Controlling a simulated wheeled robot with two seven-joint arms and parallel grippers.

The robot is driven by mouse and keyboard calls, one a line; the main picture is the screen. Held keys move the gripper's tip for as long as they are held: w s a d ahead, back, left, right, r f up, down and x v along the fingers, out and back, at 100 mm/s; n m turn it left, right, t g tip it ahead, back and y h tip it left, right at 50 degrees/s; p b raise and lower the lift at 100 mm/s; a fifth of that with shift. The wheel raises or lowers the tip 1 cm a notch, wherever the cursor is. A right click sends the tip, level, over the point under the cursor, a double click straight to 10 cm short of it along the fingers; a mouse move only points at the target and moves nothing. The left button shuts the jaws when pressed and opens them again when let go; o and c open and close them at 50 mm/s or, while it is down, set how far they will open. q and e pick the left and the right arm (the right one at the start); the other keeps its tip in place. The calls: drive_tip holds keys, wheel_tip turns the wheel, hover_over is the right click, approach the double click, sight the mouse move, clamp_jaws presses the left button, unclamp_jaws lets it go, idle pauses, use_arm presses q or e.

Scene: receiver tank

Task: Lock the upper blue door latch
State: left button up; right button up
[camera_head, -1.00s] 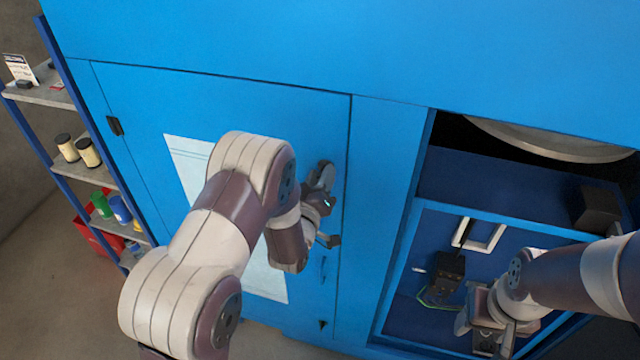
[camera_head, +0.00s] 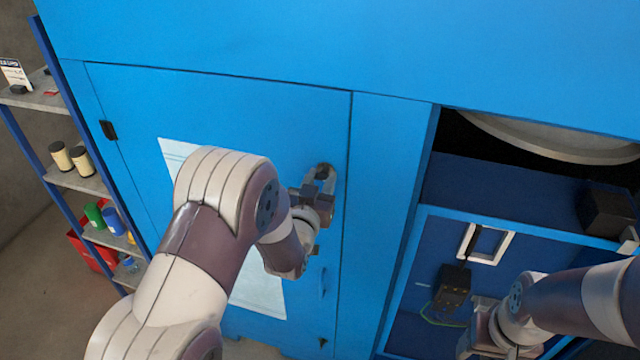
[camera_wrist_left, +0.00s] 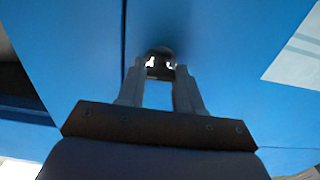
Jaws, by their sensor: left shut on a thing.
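The upper latch (camera_head: 325,171) is a small dark handle near the right edge of the blue door (camera_head: 240,110). My left gripper (camera_head: 318,192) is at this latch in the head view, and its fingers partly hide it. In the left wrist view, the two grey fingers of my left gripper (camera_wrist_left: 160,78) are closed on the dark latch (camera_wrist_left: 160,54), which stands against the blue door panel (camera_wrist_left: 215,60). The exact angle of the latch handle is hard to tell. My right gripper (camera_head: 484,338) is low on the right, in front of the open compartment, and its fingers are not clear.
The open compartment on the right holds a black box (camera_head: 452,287) with a green cable and a white rectangular frame (camera_head: 486,243). A shelf rack (camera_head: 75,182) with cans and bottles stands at the left. A black hinge (camera_head: 108,130) is on the door's left edge.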

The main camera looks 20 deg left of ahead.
use_arm(q)
drive_tip(key=shift+f, duration=0.3)
drive_tip(key=o, duration=0.8)
drive_tip(key=shift+o, duration=1.2)
drive_tip(key=shift+r, duration=0.1)
drive_tip(key=s+b, duration=0.4)
drive_tip(key=s, duration=0.8)
drive_tip(key=shift+s+a, duration=0.2)
drive_tip(key=shift+s, duration=0.15)
